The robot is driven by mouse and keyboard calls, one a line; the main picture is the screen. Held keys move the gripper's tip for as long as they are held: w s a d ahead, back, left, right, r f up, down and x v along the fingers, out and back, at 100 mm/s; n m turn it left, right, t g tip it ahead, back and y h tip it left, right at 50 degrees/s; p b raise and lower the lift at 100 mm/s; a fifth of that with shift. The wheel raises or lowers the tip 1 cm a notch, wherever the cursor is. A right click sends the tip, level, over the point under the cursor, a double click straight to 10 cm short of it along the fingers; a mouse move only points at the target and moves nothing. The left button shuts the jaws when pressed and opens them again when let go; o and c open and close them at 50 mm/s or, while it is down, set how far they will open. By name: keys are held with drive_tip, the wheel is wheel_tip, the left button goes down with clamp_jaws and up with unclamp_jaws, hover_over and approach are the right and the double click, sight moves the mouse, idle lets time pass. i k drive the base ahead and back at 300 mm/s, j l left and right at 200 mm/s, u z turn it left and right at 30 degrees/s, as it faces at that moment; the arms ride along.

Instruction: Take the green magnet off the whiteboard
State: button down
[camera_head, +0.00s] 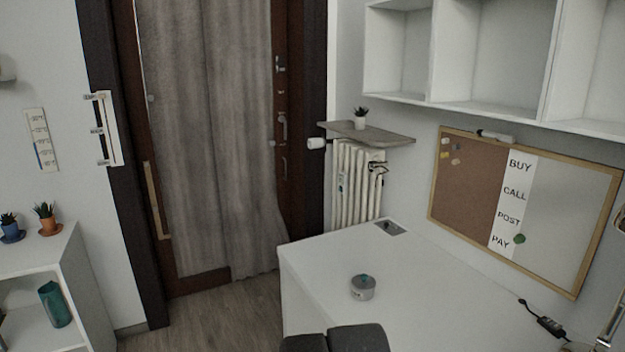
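The green magnet (519,239) is a small round dot on the whiteboard (570,215), beside the word PAY. The whiteboard is the right part of a wood-framed board on the wall above the desk. A white strip with the words BUY, CALL, POST and PAY (512,205) runs down its left side. The left part is brown cork (465,190) with a few small notes. My gripper cannot be made out in this view. Two dark grey rounded shapes show at the bottom edge, and I cannot tell what they are.
The white desk (420,275) is mostly clear, with a small round grey container (362,288) near its left side. A black cable with a switch (550,326) and part of a lamp (612,325) are at right. White wall shelves (485,108) hang above the board.

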sight(518, 238)
drive_tip(key=z, duration=1.4)
